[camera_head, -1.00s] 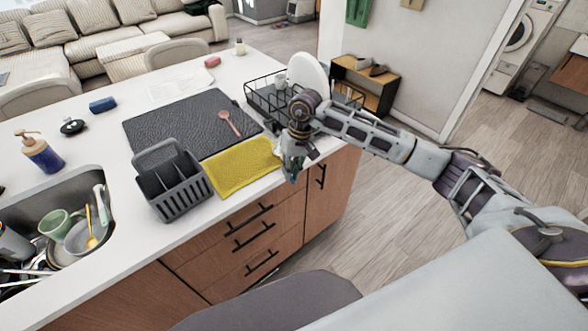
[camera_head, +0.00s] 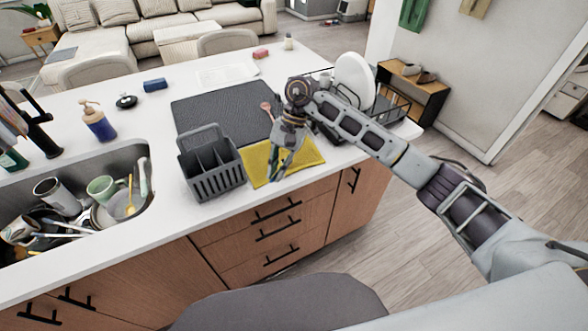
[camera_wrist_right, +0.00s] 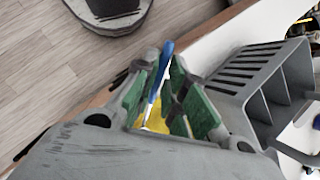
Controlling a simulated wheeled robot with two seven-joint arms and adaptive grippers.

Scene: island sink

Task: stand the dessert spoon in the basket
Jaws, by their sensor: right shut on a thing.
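The basket (camera_head: 218,186) is a dark grey utensil holder with a raised handle and several compartments. It stands upright on the counter left of the yellow cloth, and in the right wrist view the basket (camera_wrist_right: 235,73) is at the right. My right gripper (camera_head: 279,170) hangs over the yellow cloth, to the right of the basket and apart from it. In the right wrist view its green fingers (camera_wrist_right: 166,64) are shut on a slim blue-handled utensil, seemingly the dessert spoon (camera_wrist_right: 157,78). The spoon's bowl end cannot be made out. My left gripper is out of view.
The yellow cloth (camera_head: 304,158) lies beside the dark mat (camera_head: 215,108), where a pinkish spoon (camera_head: 267,109) rests. A dish rack (camera_head: 392,108) with a white plate stands right of my gripper. The sink (camera_head: 139,211) with dishes is left of the basket.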

